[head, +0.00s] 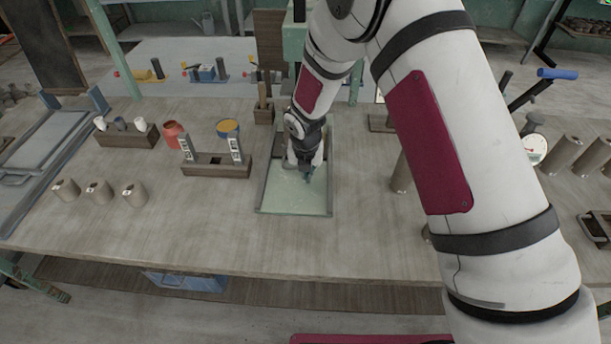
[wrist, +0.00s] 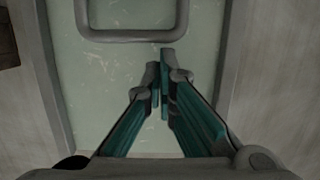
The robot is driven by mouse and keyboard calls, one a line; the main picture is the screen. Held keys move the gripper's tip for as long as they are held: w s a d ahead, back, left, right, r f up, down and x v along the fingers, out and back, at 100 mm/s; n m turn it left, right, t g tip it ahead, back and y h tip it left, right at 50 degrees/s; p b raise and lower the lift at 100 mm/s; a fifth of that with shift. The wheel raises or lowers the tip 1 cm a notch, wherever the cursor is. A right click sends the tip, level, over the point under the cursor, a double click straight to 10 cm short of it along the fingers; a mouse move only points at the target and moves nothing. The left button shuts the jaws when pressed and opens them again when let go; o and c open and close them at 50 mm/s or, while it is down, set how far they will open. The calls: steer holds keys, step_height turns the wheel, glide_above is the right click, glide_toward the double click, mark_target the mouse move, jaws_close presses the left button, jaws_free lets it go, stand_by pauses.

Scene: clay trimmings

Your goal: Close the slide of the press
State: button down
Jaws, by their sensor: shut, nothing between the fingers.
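The slide, a pale green scuffed plate (head: 290,199), lies in the middle of the bench between grey side rails (head: 329,175). In the wrist view the plate (wrist: 100,118) fills the middle, and a grey U-shaped handle (wrist: 130,35) crosses its top. My gripper (head: 307,177) points down over the plate, shut and empty. In the wrist view the fingertips of my gripper (wrist: 160,60) are just below the handle's bar, seemingly apart from it. The pale green upright of the press (head: 293,45) stands behind, and my arm partly hides it.
A wooden holder (head: 215,165) with two labelled posts stands left of the slide. A red jar (head: 172,134), a yellow-topped pot (head: 228,128) and several clay cylinders (head: 99,192) are farther left. Another cylinder (head: 399,176) stands to the right. The bench front is clear.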

stand_by(0.3)
steer(key=w+b, duration=0.3)
steer(key=w, duration=0.1)
steer(key=shift+w+f+b, duration=0.15)
steer(key=shift+f+b, duration=0.05)
steer(key=shift+b, duration=0.1)
steer(key=shift+w+r, duration=0.2)
steer(key=shift+w, duration=0.1)
steer(key=shift+r, duration=0.1)
